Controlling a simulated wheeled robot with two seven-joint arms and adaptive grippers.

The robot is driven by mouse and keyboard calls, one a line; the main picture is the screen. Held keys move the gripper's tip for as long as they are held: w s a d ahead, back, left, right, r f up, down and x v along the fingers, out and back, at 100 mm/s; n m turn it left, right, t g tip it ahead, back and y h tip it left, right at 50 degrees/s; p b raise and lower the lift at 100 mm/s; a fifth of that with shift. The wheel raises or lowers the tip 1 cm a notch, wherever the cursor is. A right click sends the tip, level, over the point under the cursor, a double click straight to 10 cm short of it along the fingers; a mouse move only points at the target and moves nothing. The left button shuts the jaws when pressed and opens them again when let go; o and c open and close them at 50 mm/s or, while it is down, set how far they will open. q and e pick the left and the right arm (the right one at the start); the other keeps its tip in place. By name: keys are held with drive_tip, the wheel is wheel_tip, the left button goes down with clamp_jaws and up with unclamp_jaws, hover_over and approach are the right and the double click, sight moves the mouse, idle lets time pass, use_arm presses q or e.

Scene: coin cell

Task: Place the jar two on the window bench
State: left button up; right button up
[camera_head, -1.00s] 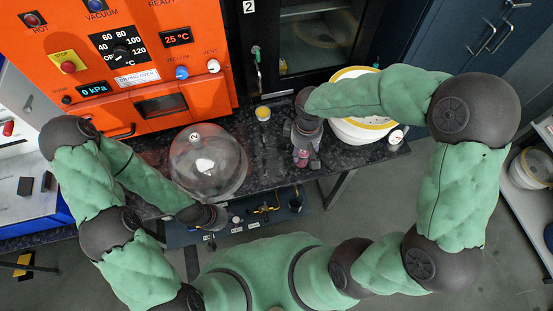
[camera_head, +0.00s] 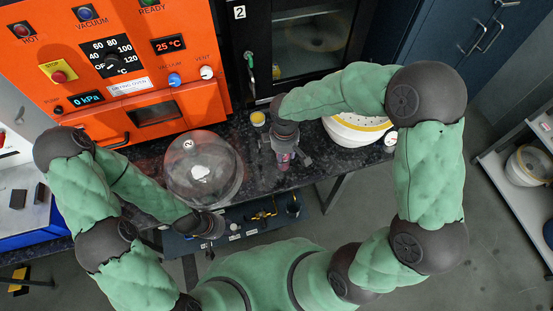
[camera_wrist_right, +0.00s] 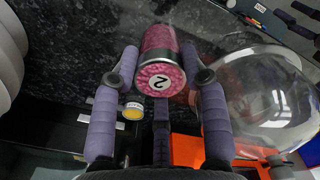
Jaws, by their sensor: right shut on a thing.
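Whether the jar touches the bench is unclear. My left gripper (camera_head: 214,226) is low at the bench's front edge; its fingers are not clear. I cannot tell which surface is the window bench.
A glass dome (camera_head: 203,166) stands left of my right gripper. A small yellow-topped jar (camera_head: 258,118) is behind it. A white tub (camera_head: 352,134) and a small white-topped jar (camera_head: 391,138) are to the right. The orange oven (camera_head: 190,105) stands behind the dome.

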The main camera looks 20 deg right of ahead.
drive_tip(key=shift+w+a+f+b, duration=0.3)
drive_tip(key=shift+w+f, duration=0.25)
drive_tip(key=shift+f, duration=0.65)
drive_tip(key=shift+w+a+f+b, duration=0.15)
drive_tip(key=shift+w+f+b, duration=0.3)
drive_tip(key=shift+f, duration=0.8)
drive_tip(key=shift+w+a+f+b, duration=0.25)
drive_tip(key=shift+w+f, duration=0.4)
drive_tip(key=shift+f, duration=0.55)
drive_tip(key=shift+f, duration=0.15)
drive_tip(key=o, duration=1.2)
drive_tip(key=shift+o, duration=0.2)
drive_tip(key=shift+r, duration=0.4)
wheel_tip(320, 180, up, 12)
drive_tip(key=p, duration=0.3)
drive_tip(key=shift+f, duration=0.2)
